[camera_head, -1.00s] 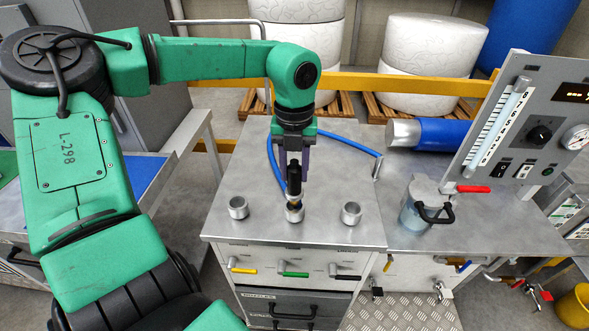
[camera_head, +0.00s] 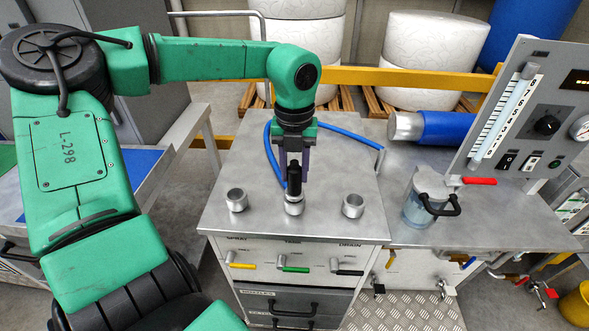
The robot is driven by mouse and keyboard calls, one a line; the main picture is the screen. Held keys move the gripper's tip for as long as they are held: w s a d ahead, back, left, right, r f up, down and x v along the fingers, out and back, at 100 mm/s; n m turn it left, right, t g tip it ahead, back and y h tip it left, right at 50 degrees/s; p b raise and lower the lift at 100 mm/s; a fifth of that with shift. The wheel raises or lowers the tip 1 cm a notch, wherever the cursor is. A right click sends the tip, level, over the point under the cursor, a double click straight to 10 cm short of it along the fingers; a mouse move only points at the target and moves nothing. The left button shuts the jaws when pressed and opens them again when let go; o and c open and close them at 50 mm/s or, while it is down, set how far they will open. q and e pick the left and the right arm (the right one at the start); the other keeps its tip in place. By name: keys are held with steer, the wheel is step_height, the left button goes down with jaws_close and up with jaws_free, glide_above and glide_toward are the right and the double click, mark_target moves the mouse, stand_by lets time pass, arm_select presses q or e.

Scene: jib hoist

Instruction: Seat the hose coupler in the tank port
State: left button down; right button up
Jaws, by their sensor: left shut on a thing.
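My left gripper (camera_head: 294,168) points straight down over the steel cabinet top and is shut on the black hose coupler (camera_head: 294,182). The coupler is upright, and its lower end is at the middle port (camera_head: 294,208) of three metal ports in a row. I cannot tell how deep it sits in that port. The left port (camera_head: 237,200) and the right port (camera_head: 353,205) are open and empty. The blue hose (camera_head: 350,137) loops behind the gripper to a bracket at the right. My right gripper is not in view.
A clear jug (camera_head: 420,205) with a black handle stands right of the cabinet. Behind it lies a blue cylinder (camera_head: 450,128), with a gauge panel (camera_head: 535,120) at far right. Yellow, green and black valve levers (camera_head: 293,269) line the cabinet front.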

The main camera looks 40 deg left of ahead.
arm_select(q)
steer(key=shift+f, duration=0.4)
steer(key=shift+c, duration=2.2)
jaws_free()
steer(key=shift+r, duration=0.15)
steer(key=shift+r, duration=0.4)
step_height(320, 180, up, 14)
steer(key=shift+b, duration=0.45)
